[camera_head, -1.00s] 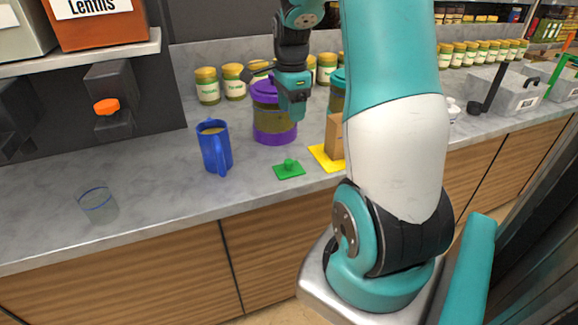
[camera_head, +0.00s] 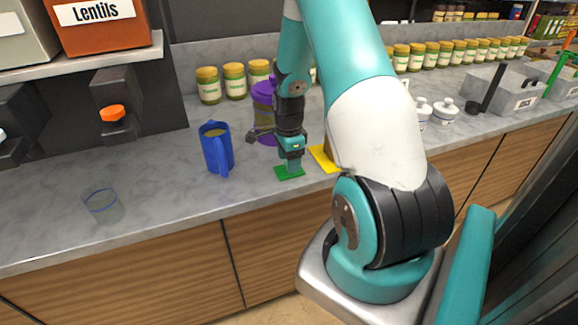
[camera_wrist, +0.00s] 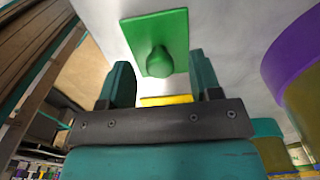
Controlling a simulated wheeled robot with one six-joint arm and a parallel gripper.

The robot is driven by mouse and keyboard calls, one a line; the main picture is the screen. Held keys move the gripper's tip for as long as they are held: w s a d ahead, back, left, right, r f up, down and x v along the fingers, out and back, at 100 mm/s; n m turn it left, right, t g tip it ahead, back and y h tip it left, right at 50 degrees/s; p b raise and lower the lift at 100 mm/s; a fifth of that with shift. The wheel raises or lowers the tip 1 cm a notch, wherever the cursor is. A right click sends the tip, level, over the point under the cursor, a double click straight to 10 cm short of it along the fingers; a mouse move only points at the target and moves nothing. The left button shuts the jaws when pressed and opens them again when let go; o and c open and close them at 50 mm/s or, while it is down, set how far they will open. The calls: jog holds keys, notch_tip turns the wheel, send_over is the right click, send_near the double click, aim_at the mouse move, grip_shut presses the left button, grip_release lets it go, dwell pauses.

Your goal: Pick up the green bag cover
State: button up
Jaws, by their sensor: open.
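The green bag cover is a flat green square with a round knob on top. It lies on the counter in the head view (camera_head: 289,173), near the front edge. In the wrist view the green bag cover (camera_wrist: 171,30) is large, with its knob toward my fingers. My gripper (camera_head: 291,162) points down over it, with the fingertips close to the knob. In the wrist view my gripper's two fingers (camera_wrist: 160,80) are apart, with the knob ahead between them. The head view hides the knob behind the fingers, and I cannot tell whether they touch it.
A blue mug (camera_head: 216,150) stands left of my gripper. A purple-lidded canister (camera_head: 263,95) is behind it. A yellow square (camera_head: 323,158) lies to the right, partly behind my arm. A clear glass (camera_head: 101,204) stands at the left; the counter between glass and mug is clear.

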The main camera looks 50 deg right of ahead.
jog(key=shift+f, duration=0.9)
jog(key=c, duration=1)
